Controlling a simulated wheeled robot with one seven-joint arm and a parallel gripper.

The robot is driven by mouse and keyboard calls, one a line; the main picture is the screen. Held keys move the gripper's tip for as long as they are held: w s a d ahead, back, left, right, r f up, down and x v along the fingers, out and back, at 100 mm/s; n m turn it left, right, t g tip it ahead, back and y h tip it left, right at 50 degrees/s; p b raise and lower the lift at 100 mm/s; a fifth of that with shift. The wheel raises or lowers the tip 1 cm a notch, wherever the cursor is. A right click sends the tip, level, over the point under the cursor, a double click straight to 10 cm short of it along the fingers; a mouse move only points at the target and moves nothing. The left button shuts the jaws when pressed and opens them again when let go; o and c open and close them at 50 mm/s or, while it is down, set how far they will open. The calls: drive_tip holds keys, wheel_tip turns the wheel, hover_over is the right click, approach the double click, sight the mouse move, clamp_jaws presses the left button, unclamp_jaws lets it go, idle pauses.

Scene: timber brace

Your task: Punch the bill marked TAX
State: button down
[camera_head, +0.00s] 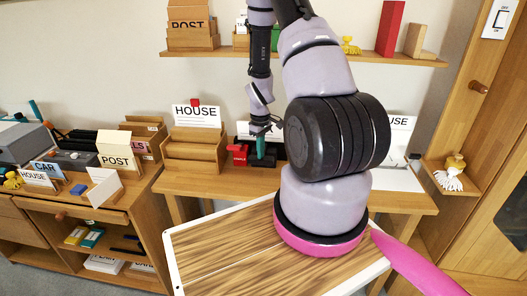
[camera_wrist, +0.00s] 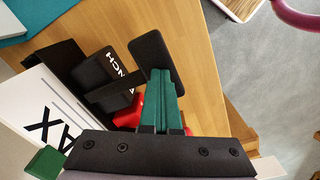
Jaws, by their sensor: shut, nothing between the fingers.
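The punch (camera_wrist: 100,75) is black with white lettering, partly readable as PUNCH, in the wrist view. A black arm runs from it to a dark pad (camera_wrist: 155,52). My gripper (camera_wrist: 165,78) has green fingers, closed together with nothing between them, at the near side of that pad; I cannot tell whether they touch it. The TAX bill (camera_wrist: 45,108) is a white card with "AX" readable, left of the punch. Its far edge meets a dark strip; I cannot tell whether it sits in the slot. In the head view my gripper (camera_head: 262,150) points down over the bench, hiding much of the punch.
A red object (camera_wrist: 128,110) lies close beside my fingers; a red item (camera_head: 238,153) also shows in the head view. A HOUSE card (camera_head: 196,115) stands in a wooden holder to the left. A shelf (camera_head: 360,57) runs above.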

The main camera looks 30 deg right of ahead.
wheel_tip(320, 180, up, 9)
idle(0.8)
drive_tip(key=shift+r, duration=0.1)
drive_tip(key=s+a+r+m+t, duration=0.2)
drive_tip(key=a+r, duration=0.1)
drive_tip(key=r, duration=0.8)
drive_tip(key=s+a+r+m+t, duration=0.1)
drive_tip(key=s+a+r+m, duration=0.15)
drive_tip(key=r, duration=0.75)
drive_tip(key=s+a+r+m+t+y, duration=0.1)
drive_tip(key=s+a+r+m+t, duration=0.1)
drive_tip(key=s+r, duration=0.5)
drive_tip(key=s+a+r+m+t+y, duration=0.1)
drive_tip(key=s+a+r+m+t, duration=0.1)
drive_tip(key=s+a+r, duration=0.3)
wheel_tip(320, 180, up, 2)
drive_tip(key=shift+s+a+r+m, duration=0.2)
drive_tip(key=shift+s+m, duration=0.25)
drive_tip(key=shift+s, duration=0.7)
